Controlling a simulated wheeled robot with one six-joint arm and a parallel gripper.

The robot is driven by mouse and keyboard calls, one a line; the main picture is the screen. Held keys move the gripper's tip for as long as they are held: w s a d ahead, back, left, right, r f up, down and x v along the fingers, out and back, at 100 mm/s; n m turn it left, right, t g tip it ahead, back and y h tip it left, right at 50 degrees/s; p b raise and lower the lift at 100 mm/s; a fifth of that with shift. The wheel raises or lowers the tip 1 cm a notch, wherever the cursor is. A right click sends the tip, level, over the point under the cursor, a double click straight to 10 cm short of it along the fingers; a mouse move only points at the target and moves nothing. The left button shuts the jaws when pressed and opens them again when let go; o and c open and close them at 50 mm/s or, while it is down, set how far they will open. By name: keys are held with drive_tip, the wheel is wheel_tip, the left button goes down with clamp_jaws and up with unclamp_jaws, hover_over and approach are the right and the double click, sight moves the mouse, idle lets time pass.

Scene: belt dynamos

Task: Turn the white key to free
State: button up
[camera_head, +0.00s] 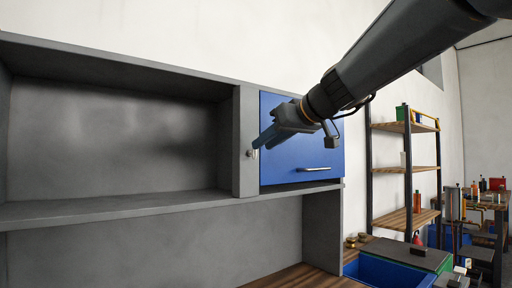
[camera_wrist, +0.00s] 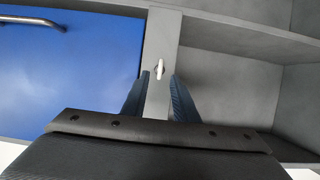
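The white key (camera_wrist: 159,69) sits on the grey upright panel beside the blue door. In the wrist view it shows just beyond and between my two fingertips. In the head view the key (camera_head: 251,153) is small, at the left of the blue door (camera_head: 303,157). My gripper (camera_wrist: 158,80) is open, with its fingers apart on either side of the key's line. In the head view my gripper (camera_head: 258,143) reaches in front of the door's left edge toward the key. I cannot tell whether the fingertips touch the key.
The blue door has a metal bar handle (camera_head: 315,169) at its lower edge. An empty grey shelf bay (camera_head: 115,135) lies left of the key's panel. A blue bin (camera_head: 385,272) stands below right. A shelf rack (camera_head: 407,170) with small items stands farther right.

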sight(253, 153)
drive_tip(key=shift+p+x, duration=0.55)
drive_tip(key=shift+x, duration=1.75)
clamp_jaws()
